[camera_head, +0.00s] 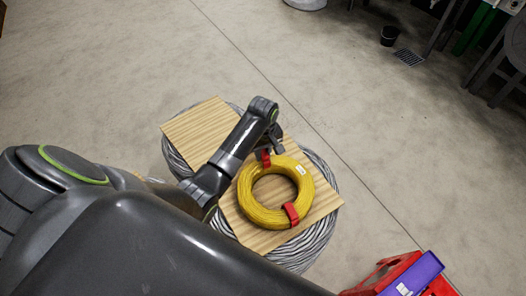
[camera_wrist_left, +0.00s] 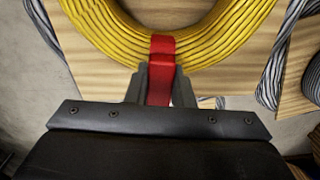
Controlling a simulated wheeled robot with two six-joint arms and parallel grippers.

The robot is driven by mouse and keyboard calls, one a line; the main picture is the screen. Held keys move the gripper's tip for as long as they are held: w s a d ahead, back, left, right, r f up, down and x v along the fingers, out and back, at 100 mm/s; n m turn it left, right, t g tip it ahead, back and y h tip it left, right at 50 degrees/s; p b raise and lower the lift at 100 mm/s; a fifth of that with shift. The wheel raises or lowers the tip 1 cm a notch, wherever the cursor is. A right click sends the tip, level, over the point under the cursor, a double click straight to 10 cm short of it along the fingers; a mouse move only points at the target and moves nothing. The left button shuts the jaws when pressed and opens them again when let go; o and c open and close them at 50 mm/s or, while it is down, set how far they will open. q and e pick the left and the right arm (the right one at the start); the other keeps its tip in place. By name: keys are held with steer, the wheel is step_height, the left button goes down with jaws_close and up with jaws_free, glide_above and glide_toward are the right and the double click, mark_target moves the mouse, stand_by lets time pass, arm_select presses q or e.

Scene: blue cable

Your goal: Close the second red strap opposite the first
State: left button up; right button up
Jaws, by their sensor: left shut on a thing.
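A coil of yellow cable (camera_head: 247,196) lies flat on a wooden board (camera_head: 325,203). One red strap (camera_head: 291,213) wraps the coil at its lower right side. The other red strap (camera_head: 266,159) is on the opposite, upper left side. My left gripper (camera_head: 271,148) is at that upper strap. In the left wrist view my left gripper (camera_wrist_left: 152,84) is shut on the red strap (camera_wrist_left: 162,50), with a finger on either side. The strap runs over the yellow coil (camera_wrist_left: 100,40) and down between the fingers. My right gripper is not in view.
The boards lie on grey cable coils (camera_head: 322,172). Another wooden board (camera_head: 195,132) lies to the left, under my arm. A red crate with a purple box (camera_head: 412,277) stands at the lower right. A black bin (camera_head: 390,36) stands far off; open floor surrounds the coils.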

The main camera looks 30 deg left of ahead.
arm_select(q)
steer(key=shift+f, duration=0.75)
steer(key=shift+f, duration=0.2)
steer(key=shift+r, duration=0.3)
steer(key=shift+r, duration=0.3)
steer(key=shift+r, duration=0.5)
stand_by(0.5)
steer(key=shift+f, duration=0.45)
steer(key=shift+f, duration=0.5)
steer(key=shift+f, duration=0.2)
stand_by(0.4)
steer(key=shift+r, duration=0.3)
